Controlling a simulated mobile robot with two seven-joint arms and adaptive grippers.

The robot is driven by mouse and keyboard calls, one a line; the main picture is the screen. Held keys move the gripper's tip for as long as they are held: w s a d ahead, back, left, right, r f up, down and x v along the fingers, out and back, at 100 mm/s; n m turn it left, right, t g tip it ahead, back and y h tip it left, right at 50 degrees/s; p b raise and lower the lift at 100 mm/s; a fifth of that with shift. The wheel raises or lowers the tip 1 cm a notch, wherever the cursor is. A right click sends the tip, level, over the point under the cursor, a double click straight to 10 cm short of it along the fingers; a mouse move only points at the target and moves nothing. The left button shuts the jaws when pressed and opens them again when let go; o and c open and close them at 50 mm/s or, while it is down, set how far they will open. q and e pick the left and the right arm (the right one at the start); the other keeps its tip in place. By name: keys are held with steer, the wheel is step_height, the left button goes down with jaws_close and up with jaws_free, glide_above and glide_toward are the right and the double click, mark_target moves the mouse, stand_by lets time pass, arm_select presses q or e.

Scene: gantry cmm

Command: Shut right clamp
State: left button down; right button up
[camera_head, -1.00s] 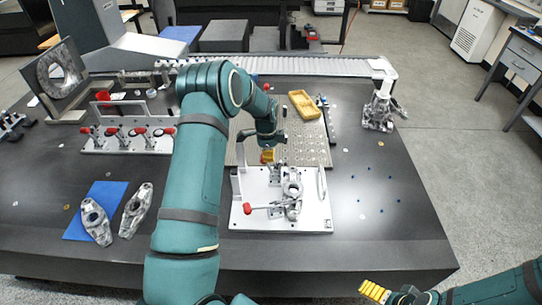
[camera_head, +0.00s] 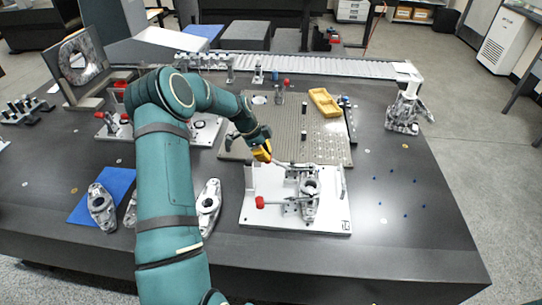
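A white fixture plate (camera_head: 330,219) lies on the dark table, with a grey metal part (camera_head: 310,188) on it. A clamp lever with a red handle (camera_head: 260,202) lies low along the plate's front, pointing left. A second clamp arm (camera_head: 292,166) shows at the plate's back, its handle end hidden by or near my gripper. I cannot tell which one is the right clamp. My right gripper is out of view.
A perforated grey plate (camera_head: 325,142) with a yellow tray (camera_head: 324,102) lies behind. A metal stand (camera_head: 405,112) is at the right. The table's right front is mostly clear.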

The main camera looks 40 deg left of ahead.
arm_select(q)
steer(key=shift+s+a+f+b, duration=0.2)
steer(key=shift+a+f+b, duration=0.2)
steer(key=shift+f, duration=0.2)
steer(key=shift+s+a+f+b, duration=0.2)
steer(key=shift+a+f+b, duration=0.1)
steer(key=shift+f+b, duration=0.25)
steer(key=shift+f, duration=0.1)
